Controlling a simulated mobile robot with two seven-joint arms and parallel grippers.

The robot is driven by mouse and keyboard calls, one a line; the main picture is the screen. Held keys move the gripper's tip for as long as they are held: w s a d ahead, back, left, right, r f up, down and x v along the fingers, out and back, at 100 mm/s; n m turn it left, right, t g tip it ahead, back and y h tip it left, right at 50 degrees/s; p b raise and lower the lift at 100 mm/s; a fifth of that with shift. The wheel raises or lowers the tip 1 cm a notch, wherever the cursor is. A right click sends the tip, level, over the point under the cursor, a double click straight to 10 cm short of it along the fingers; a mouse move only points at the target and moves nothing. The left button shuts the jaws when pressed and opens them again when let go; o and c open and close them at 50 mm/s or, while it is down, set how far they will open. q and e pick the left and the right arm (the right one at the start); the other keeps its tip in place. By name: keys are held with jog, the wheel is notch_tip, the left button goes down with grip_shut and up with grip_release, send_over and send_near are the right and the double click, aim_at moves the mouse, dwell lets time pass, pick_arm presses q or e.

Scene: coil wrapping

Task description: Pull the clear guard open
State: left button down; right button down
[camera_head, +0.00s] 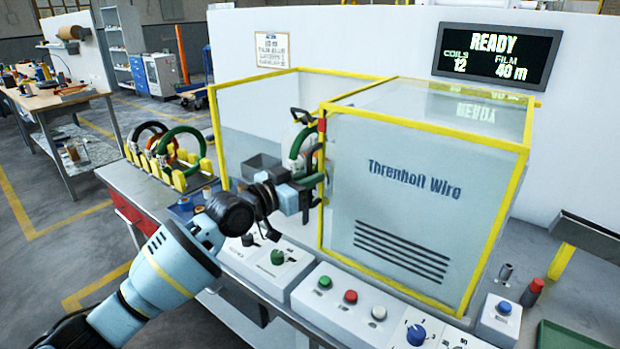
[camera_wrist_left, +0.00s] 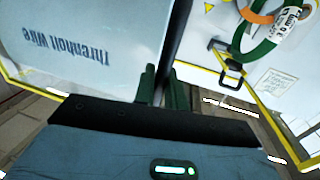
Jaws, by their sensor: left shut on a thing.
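The clear guard (camera_head: 425,185) is a see-through box with yellow edges, marked "Threnholt Wire". It covers the right part of the machine; the left part of the yellow frame (camera_head: 216,125) has no lettered panel in front of it. My left gripper (camera_head: 316,182) is at the guard's left front edge, shut on its dark upright handle. In the left wrist view my gripper's green fingers (camera_wrist_left: 161,88) stand either side of a dark bar, beside the lettered guard panel (camera_wrist_left: 85,45). The handle is largely hidden by the gripper. My right gripper is not in view.
A green coil (camera_wrist_left: 258,45) with a white tag shows beside the guard. Several coils stand on a yellow rack (camera_head: 165,170) at the left. A control panel (camera_head: 345,310) with buttons lies along the front. A display (camera_head: 494,55) reads READY.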

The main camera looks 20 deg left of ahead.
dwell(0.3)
pick_arm(q)
jog(key=c, duration=1.6)
grip_release()
jog(key=shift+o, duration=0.2)
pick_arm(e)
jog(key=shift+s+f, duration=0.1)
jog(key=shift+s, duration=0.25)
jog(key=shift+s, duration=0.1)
pick_arm(q)
jog(key=v, duration=0.8)
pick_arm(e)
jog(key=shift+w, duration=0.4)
pick_arm(q)
jog(key=shift+w, duration=0.1)
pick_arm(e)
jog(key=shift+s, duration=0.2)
